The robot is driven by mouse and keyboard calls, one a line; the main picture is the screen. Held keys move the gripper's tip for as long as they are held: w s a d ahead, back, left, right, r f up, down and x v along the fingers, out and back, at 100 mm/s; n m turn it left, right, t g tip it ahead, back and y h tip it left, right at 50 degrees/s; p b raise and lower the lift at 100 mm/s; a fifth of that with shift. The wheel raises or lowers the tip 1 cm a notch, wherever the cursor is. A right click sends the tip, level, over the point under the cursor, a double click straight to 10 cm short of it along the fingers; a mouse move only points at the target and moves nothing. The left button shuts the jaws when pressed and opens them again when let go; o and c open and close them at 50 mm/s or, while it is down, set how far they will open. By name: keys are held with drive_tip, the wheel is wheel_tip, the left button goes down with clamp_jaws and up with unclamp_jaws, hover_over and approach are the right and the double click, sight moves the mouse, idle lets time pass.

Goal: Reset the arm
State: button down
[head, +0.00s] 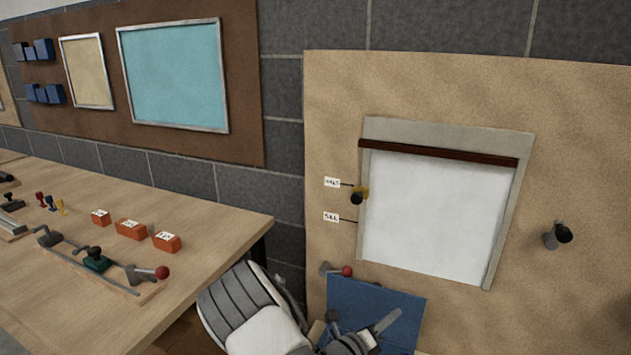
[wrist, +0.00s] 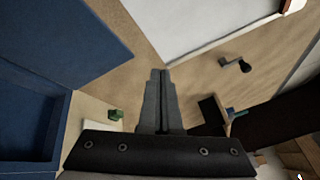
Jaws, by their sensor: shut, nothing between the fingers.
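My gripper (wrist: 158,75) shows in the wrist view with its two grey fingers pressed together and nothing between them. It points toward the tan board and the white panel (wrist: 195,22), touching neither as far as I can tell. In the head view my arm comes up from the bottom middle, folded low in front of the board; grey parts near the blue panel seem to be its end, but the fingers are hard to make out there.
A blue box (wrist: 35,125) with a raised blue lid (head: 380,302) is close to my gripper. The tan board (head: 575,105) carries a framed white panel (head: 432,215) and a dark knob (head: 562,233). A wooden workbench (head: 225,225) with orange boxes and levers stands left.

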drive_tip(key=s+d+r+m+g+y+p, duration=0.25)
drive_tip(key=s+r+m+g, duration=0.25)
drive_tip(key=s+r+m, duration=0.45)
drive_tip(key=s+d+r+m+g+y+p, duration=0.1)
drive_tip(key=s+d+r+m+g, duration=0.45)
drive_tip(key=m, duration=0.65)
drive_tip(key=s+a+r+m+t+y+p, duration=0.1)
drive_tip(key=s+a+r+m+t+y, duration=0.1)
drive_tip(key=s+a+r+m+y, duration=0.3)
drive_tip(key=s+a+r+m+t+y+p, duration=0.2)
drive_tip(key=s+a+r+m+y, duration=0.3)
drive_tip(key=r, duration=0.8)
drive_tip(key=s+a+m, duration=0.2)
drive_tip(key=s+m, duration=0.2)
drive_tip(key=m, duration=0.1)
drive_tip(key=shift+s+a+m+t, duration=0.15)
drive_tip(key=shift+s+m+t, duration=0.15)
drive_tip(key=shift+m+t, duration=0.05)
